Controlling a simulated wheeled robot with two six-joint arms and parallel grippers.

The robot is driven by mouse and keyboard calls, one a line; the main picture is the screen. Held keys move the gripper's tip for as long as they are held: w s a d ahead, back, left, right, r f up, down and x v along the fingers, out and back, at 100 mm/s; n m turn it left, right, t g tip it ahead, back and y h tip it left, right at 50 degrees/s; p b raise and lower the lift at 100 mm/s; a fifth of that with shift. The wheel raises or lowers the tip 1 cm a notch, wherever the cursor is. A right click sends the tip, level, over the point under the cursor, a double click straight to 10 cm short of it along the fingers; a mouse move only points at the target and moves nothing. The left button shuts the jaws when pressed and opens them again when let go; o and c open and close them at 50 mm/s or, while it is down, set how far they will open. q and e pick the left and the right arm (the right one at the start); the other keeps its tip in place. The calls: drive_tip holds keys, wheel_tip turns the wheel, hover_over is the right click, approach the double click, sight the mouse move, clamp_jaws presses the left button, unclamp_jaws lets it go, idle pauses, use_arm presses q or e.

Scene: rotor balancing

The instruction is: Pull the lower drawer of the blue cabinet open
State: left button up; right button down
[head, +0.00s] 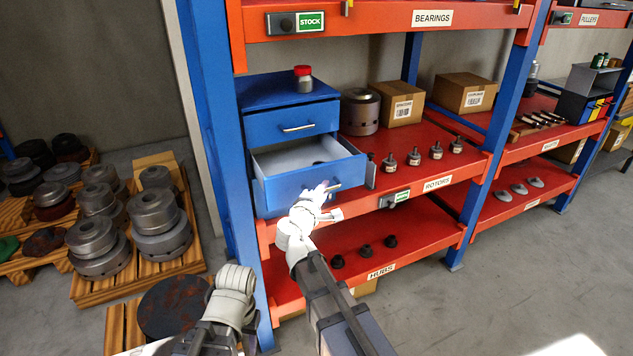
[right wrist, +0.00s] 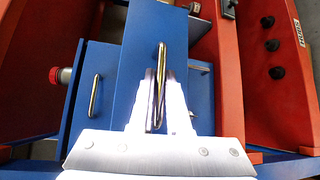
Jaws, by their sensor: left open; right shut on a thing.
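The blue cabinet (head: 285,92) stands on the red shelf beside the blue post. Its lower drawer (head: 290,185) is pulled out, with its grey inside showing; its front fills the middle of the right wrist view (right wrist: 140,50). The upper drawer (head: 270,127) is closed. My right gripper (head: 328,190) is shut on the lower drawer's bar handle (right wrist: 161,65), with a finger on each side of it. My left gripper (head: 235,285) is low at the front, away from the cabinet and empty; its fingers are hard to make out.
A red-capped jar (head: 303,78) stands on the cabinet. A metal rotor (head: 360,110) and cardboard boxes (head: 397,103) stand right of it. Several small rotors (head: 414,158) line the shelf front. The blue post (head: 215,120) rises close left of the drawer.

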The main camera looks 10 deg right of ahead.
drive_tip(key=shift+s+d, duration=0.1)
drive_tip(key=shift+s, duration=0.75)
drive_tip(key=c, duration=0.9)
unclamp_jaws()
drive_tip(key=p+v, duration=0.1)
drive_tip(key=v, duration=0.6)
drive_tip(key=shift+s, duration=0.35)
